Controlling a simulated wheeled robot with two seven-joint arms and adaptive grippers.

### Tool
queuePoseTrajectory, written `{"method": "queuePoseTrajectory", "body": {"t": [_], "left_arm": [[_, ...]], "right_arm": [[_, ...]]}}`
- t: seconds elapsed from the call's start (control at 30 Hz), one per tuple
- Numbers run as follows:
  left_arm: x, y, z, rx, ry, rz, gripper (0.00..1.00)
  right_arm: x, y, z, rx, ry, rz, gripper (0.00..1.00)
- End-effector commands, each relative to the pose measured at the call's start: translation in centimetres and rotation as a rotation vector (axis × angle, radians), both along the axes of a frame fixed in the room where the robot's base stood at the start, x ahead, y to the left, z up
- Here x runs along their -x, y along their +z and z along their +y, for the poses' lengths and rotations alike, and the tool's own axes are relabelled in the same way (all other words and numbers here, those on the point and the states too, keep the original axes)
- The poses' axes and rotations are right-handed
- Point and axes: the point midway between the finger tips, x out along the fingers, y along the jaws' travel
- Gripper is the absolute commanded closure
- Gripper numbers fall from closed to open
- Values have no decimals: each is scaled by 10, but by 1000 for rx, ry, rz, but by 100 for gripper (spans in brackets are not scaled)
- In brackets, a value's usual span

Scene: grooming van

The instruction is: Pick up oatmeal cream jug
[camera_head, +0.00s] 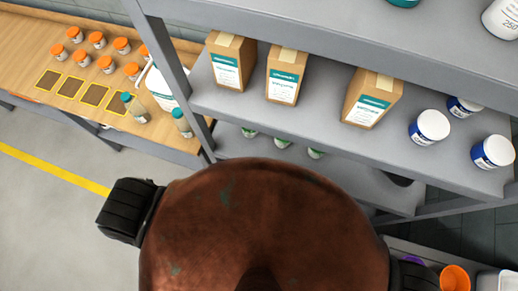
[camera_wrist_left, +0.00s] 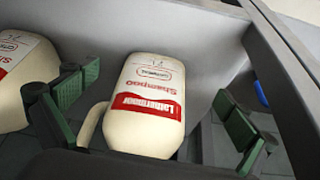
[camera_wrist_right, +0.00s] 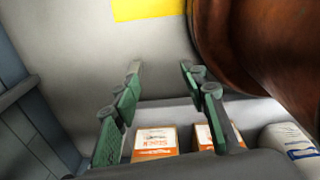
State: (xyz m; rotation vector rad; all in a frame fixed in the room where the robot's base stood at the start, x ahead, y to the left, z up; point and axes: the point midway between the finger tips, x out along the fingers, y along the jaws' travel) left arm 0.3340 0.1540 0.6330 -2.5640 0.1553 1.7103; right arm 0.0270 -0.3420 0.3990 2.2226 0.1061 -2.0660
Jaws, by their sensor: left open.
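In the left wrist view a cream-coloured jug (camera_wrist_left: 145,125) appears upside down in the picture, with a red and white label that reads Shampoo and a handle on its left side. My left gripper (camera_wrist_left: 157,92) is open, with one green-padded finger on each side of this jug. Whether either finger touches it I cannot tell. A similar cream jug (camera_wrist_left: 22,75) stands at the left, beyond the left finger. My right gripper (camera_wrist_right: 160,68) is open in the right wrist view, with nothing between its fingers. Neither gripper shows in the head view.
The grey shelf rack (camera_head: 290,115) holds brown boxes (camera_head: 285,75) and white-and-blue tubs (camera_head: 430,127). A wooden bench (camera_head: 25,45) has orange-capped jars. Orange-labelled boxes (camera_wrist_right: 155,142) lie beyond the right fingers. A grey shelf post (camera_wrist_left: 285,75) stands close to the left gripper's right finger.

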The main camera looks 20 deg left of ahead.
Motion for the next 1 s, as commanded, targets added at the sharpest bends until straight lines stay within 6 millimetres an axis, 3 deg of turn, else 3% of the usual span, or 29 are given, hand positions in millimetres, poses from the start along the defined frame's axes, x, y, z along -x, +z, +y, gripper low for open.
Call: {"method": "queuePoseTrajectory", "body": {"t": [0.17,0.4,0.57,0.7,1.0], "left_arm": [[-29,1,-3,-2,1,-2,0],[-45,1,-6,0,-1,-2,0],[-72,2,-11,-1,-4,-4,0],[-76,-21,-11,-1,-2,2,0],[-79,-27,-12,1,-3,0,0]], "right_arm": [[3,1,6,-6,-1,2,60],[-25,3,7,-9,7,-33,60],[-26,4,6,-7,7,-34,60],[-20,-3,3,-4,7,-26,60],[-7,-3,-2,2,5,-10,60]]}}
